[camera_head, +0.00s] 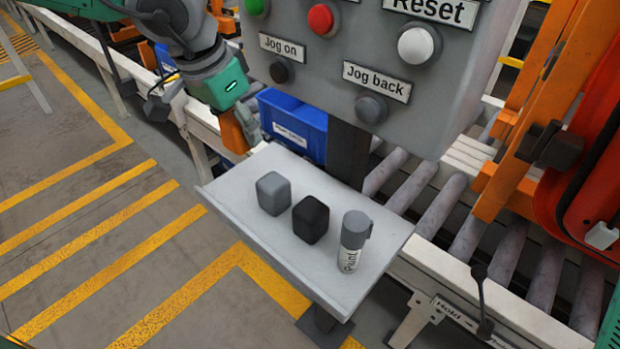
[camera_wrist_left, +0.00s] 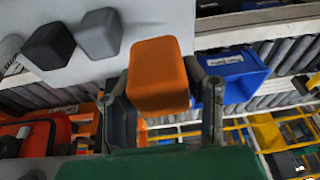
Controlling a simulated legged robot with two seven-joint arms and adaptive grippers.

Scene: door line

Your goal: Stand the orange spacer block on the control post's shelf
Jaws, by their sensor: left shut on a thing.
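My left gripper (camera_head: 238,124) comes in from the upper left in the head view and is shut on the orange spacer block (camera_head: 233,134). The block is at the left back edge of the control post's shelf (camera_head: 227,190); I cannot tell whether it touches the shelf. In the left wrist view the orange block (camera_wrist_left: 159,76) sits between the two fingers (camera_wrist_left: 165,90). A grey block (camera_head: 273,193), a black block (camera_head: 310,219) and a grey paint can (camera_head: 355,237) stand on the shelf. My right gripper is not in view.
The control panel (camera_head: 330,75) with its buttons overhangs the shelf's back. A blue bin (camera_head: 293,122) is behind the shelf, beside the roller conveyor (camera_head: 440,215). The shelf's left corner and front left strip are bare. An orange-red machine (camera_head: 585,150) stands at the right.

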